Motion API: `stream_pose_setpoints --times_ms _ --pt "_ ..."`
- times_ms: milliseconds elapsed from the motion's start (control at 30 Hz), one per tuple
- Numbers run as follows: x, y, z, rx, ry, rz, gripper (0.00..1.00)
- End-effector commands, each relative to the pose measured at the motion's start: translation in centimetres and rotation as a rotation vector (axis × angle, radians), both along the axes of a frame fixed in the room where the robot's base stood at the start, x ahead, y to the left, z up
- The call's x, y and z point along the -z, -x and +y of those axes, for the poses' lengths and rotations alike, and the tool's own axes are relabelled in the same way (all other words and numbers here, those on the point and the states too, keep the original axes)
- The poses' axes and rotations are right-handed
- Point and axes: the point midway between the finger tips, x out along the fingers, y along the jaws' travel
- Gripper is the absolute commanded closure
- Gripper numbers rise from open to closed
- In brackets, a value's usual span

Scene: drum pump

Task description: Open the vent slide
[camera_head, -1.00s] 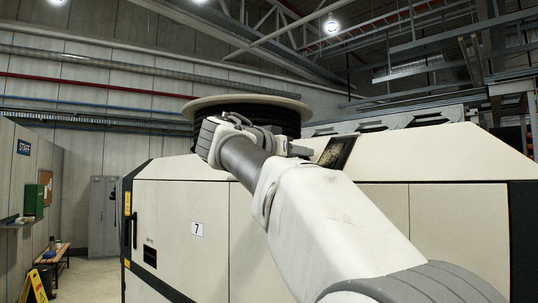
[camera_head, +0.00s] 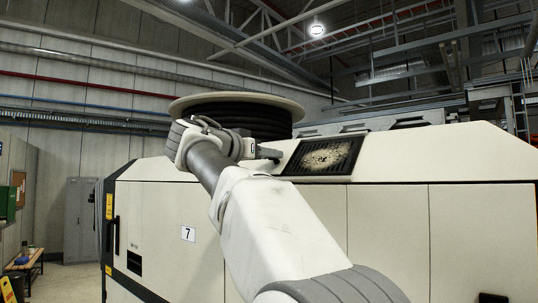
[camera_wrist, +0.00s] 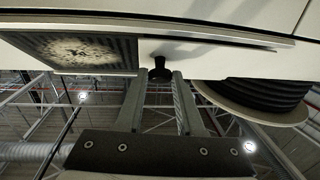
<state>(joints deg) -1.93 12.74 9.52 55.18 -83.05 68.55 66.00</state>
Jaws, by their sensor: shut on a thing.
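The vent (camera_head: 322,157) is a dark slatted opening with a pale dusty patch, on the sloping top of the white machine. It lies uncovered to the right of my gripper (camera_head: 268,153). In the wrist view the vent (camera_wrist: 85,50) is at upper left. Beside it is a pale slide plate (camera_wrist: 200,52) with a small black knob (camera_wrist: 160,70). My gripper's two fingers (camera_wrist: 157,78) are on either side of the knob and shut on it.
The white machine (camera_head: 390,225) fills the middle and right. A large reel with a pale flange (camera_head: 235,98) stands on or behind its top, close behind my gripper; it also shows in the wrist view (camera_wrist: 255,100). A grey locker (camera_head: 80,215) stands at the left wall.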

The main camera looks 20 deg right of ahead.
Motion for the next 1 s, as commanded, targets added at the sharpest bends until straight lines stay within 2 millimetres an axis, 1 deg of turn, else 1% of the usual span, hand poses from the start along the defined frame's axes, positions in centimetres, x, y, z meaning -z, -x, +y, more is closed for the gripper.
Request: stream_pose_setpoints --times_ms 467,500,567,600,633,900,1000 --pt "-0.11 -0.02 0.0 0.003 0.0 -0.001 1.0" --pt "-0.1 -0.03 -0.01 0.003 0.0 -0.001 0.56" --pt "-0.09 -0.04 0.0 0.003 0.0 -0.001 0.45" --pt "-0.08 -0.04 0.01 0.002 0.0 -0.001 0.38" --pt "-0.07 -0.04 0.01 0.002 0.0 -0.001 0.34" --pt "-0.01 -0.07 0.06 0.001 -0.001 -0.001 0.34" --pt "0.07 0.14 0.47 0.0 -0.001 -0.001 0.34"
